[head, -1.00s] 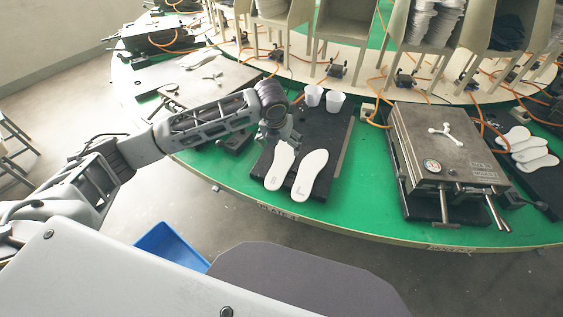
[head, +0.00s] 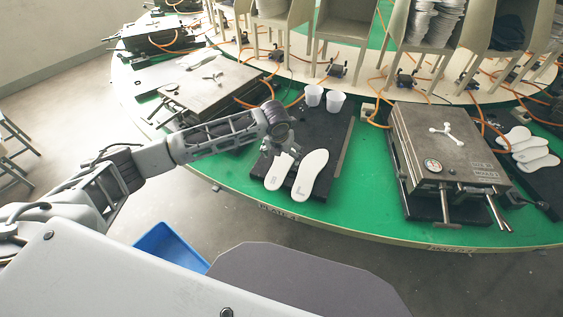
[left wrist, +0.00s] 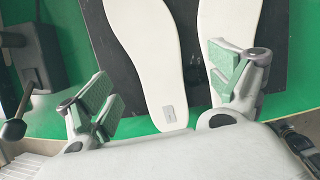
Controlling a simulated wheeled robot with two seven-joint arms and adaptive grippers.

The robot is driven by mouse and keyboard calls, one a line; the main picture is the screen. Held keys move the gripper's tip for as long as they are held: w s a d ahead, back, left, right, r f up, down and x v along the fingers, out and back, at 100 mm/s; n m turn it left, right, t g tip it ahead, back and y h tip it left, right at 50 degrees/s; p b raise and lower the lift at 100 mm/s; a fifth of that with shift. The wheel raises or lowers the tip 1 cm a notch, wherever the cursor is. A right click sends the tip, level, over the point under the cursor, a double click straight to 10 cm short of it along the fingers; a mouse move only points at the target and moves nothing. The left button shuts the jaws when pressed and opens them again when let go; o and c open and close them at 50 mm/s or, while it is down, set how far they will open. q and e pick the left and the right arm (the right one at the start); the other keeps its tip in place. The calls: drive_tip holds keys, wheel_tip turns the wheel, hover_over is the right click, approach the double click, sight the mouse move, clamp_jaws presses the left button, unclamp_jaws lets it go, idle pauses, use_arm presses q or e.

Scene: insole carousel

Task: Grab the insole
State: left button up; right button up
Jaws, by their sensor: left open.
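Two white insoles lie side by side on a black board (head: 333,130) on the green table. The left insole (head: 276,176) is partly covered by my left gripper in the head view. The right insole (head: 311,172) shows whole there. My left gripper (head: 283,148) is over the upper part of the left insole. In the left wrist view my left gripper (left wrist: 165,85) is open, its green-padded fingers apart. The left insole (left wrist: 153,50) runs between them, and the right insole (left wrist: 228,22) passes behind the right finger. I cannot tell the gripper's height. My right gripper is not in view.
Two white cups (head: 325,99) stand at the board's far end. A metal mould box (head: 445,150) stands to the right, another (head: 212,85) to the left behind my arm. More insoles (head: 528,148) lie at far right. A blue bin (head: 172,246) is below the table edge.

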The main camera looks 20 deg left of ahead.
sight(283, 162)
use_arm(q)
drive_tip(key=shift+a+x, duration=0.15)
drive_tip(key=shift+x, duration=1.15)
drive_tip(key=shift+a+x, duration=0.15)
drive_tip(key=shift+x, duration=1.15)
drive_tip(key=shift+c, duration=0.3)
drive_tip(key=c, duration=1.1)
drive_tip(key=shift+r, duration=0.1)
drive_tip(key=shift+r, duration=4.95)
